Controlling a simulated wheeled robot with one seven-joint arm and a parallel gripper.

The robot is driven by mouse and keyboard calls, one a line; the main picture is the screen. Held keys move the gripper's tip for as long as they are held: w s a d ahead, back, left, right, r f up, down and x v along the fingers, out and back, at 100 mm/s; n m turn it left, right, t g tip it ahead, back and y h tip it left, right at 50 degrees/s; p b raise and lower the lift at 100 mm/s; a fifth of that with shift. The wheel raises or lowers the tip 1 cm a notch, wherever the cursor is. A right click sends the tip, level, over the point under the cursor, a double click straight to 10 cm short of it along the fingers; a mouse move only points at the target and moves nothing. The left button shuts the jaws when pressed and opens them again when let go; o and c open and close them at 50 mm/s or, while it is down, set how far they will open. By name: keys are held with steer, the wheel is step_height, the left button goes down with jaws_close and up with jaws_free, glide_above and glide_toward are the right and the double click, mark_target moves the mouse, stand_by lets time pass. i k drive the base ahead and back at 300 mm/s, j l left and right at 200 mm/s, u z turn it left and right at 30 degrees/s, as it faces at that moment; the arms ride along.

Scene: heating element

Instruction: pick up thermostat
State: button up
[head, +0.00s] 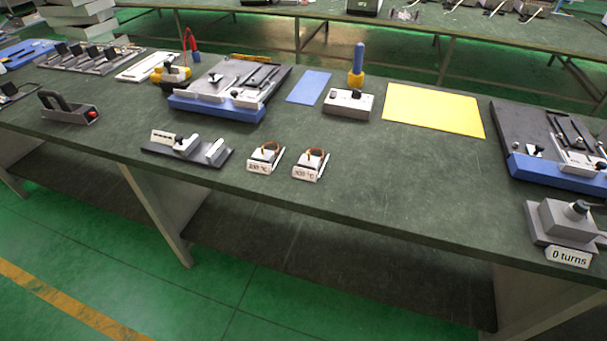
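Two small white and dark pieces with brown looped tops stand side by side near the front edge of the table. The left piece (265,157) has a label that seems to read "100 °C". The right piece (311,163) has a similar label that seems to read "300 °C". From their temperature labels these look like thermostats, but I cannot be sure. They stand upright and apart, with a small gap between them. My gripper is not in view.
The dark green table (400,180) is clear right of the two pieces. A dark base with white blocks (188,149) lies to their left. Behind are a blue-edged fixture (220,108), a switch box (348,104) and a yellow sheet (435,108). A "0 turns" device (563,225) stands at right.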

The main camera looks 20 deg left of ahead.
mark_target(309, 167)
steer(key=i+j+z, duration=0.15)
steer(key=j, duration=0.95)
steer(key=i+j+z, duration=0.2)
steer(key=j, duration=0.95)
steer(key=i+j+z, duration=0.15)
steer(key=j, duration=1)
steer(key=i+j+z, duration=0.15)
steer(key=j, duration=1.05)
